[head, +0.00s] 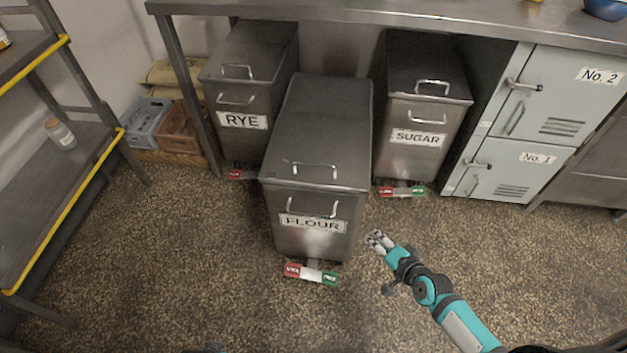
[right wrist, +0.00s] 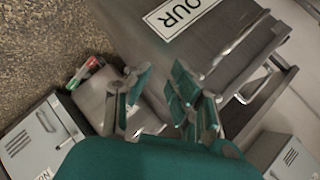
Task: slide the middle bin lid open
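The middle bin is the steel FLOUR bin (head: 305,240), pulled forward of the other two. Its flat lid (head: 318,128) lies shut on top, with a loop handle (head: 309,165) near the front edge. A second handle (head: 313,209) is on the front face above the label. The bin also fills the top of the right wrist view (right wrist: 205,55), tilted. My right gripper (head: 379,240) is beside the bin's lower right front, apart from it. In the right wrist view its fingers (right wrist: 158,98) are spread and empty.
The RYE bin (head: 250,75) and SUGAR bin (head: 425,110) stand behind on either side, under a steel counter (head: 400,12). Lockers (head: 545,110) are at right, a shelf rack (head: 50,190) at left. A red-green pedal (head: 311,273) sticks out at the FLOUR bin's foot. Floor in front is clear.

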